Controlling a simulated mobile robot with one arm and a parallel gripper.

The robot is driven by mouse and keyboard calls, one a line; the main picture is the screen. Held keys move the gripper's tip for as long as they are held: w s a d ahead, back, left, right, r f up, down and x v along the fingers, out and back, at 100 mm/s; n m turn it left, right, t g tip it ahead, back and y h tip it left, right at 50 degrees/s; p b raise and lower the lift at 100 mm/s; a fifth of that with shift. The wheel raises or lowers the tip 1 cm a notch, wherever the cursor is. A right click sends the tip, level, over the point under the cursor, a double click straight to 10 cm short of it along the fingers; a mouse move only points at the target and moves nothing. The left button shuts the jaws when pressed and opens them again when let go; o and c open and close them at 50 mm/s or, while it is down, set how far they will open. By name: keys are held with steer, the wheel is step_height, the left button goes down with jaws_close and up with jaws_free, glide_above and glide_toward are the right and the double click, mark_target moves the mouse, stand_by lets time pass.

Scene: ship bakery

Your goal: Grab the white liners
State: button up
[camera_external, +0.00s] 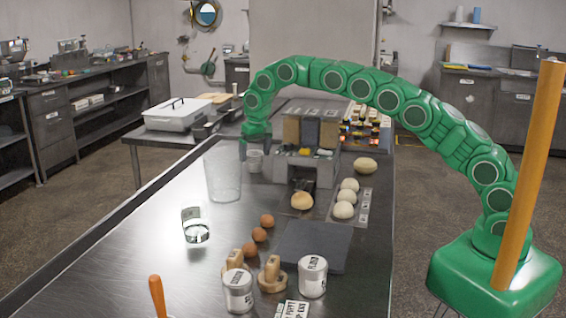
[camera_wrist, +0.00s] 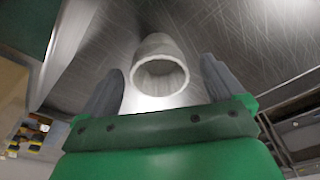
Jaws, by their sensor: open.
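The white liners (camera_external: 255,160) stand as a small pale cup-shaped stack on the steel table, toward its far end. In the wrist view the white liners (camera_wrist: 160,68) show as a round, hollow white stack with its open end facing the camera. My gripper (camera_wrist: 160,90) is open, with one grey finger on each side of the liners and a gap on both sides. In the external view my gripper (camera_external: 256,150) points down at the liners and partly hides them. I cannot tell how far the fingertips are above the table.
A tall clear glass container (camera_external: 223,175) stands close to the left of the liners. A grey machine (camera_external: 305,165) stands close to the right. A drinking glass (camera_external: 195,226), brown eggs (camera_external: 260,234), dough balls (camera_external: 344,210) and a dark slab (camera_external: 312,246) lie nearer the front.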

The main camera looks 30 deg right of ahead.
mark_target(254, 153)
steer(key=f, duration=0.2)
steer(key=w+f, duration=0.1)
steer(key=f, duration=0.1)
steer(key=shift+c, duration=0.4)
steer(key=c, duration=1)
steer(key=shift+o, duration=0.2)
steer(key=shift+r, duration=0.1)
step_height(254, 153, up, 10)
steer(key=shift+f, duration=0.1)
